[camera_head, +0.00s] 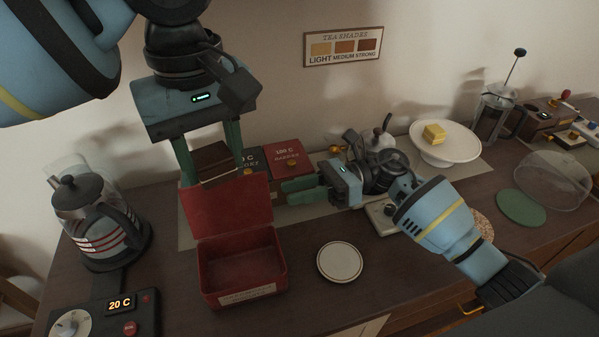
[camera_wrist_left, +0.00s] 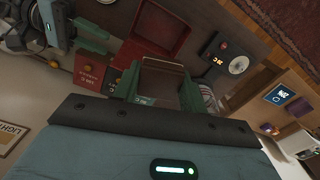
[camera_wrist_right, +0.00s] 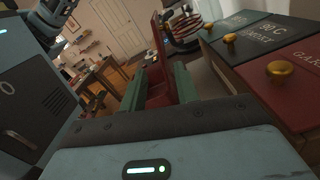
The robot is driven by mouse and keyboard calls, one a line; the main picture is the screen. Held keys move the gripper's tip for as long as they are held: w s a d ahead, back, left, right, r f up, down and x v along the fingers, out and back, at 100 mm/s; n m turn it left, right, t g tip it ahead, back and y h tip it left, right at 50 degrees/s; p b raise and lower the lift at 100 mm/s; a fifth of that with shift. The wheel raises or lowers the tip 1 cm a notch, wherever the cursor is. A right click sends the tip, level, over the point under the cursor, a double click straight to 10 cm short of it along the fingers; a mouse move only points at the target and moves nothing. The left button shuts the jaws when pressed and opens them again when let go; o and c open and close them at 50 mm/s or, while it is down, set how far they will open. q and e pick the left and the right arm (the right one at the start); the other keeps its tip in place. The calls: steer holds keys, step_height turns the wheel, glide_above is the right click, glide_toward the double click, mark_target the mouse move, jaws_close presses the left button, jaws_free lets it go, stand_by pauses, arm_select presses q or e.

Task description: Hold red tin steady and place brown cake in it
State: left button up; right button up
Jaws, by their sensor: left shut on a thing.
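My left gripper (camera_head: 208,152) is shut on the brown cake (camera_head: 214,160), a dark block held up behind the raised lid of the red tin (camera_head: 243,262). The cake also shows between the fingers in the left wrist view (camera_wrist_left: 163,82). The tin stands on the counter with its lid (camera_head: 228,208) up and its inside empty. My right gripper (camera_head: 287,192) is open, its fingers pointing left at the lid's right edge. In the right wrist view the red lid (camera_wrist_right: 159,85) appears between these fingers; I cannot tell whether they touch it.
A white plate (camera_head: 340,262) lies right of the tin. A glass kettle (camera_head: 92,215) stands left, near a control box reading 20 C (camera_head: 120,303). Labelled boxes (camera_head: 288,160) stand behind. A cake stand (camera_head: 445,150) with a yellow block is further right.

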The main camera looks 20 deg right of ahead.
mark_target(261, 208)
steer(key=a, duration=0.2)
steer(key=a+f, duration=0.1)
steer(key=a, duration=0.4)
steer(key=shift+a+f, duration=0.15)
steer(key=shift+a, duration=0.1)
steer(key=shift+c, duration=0.4)
jaws_close()
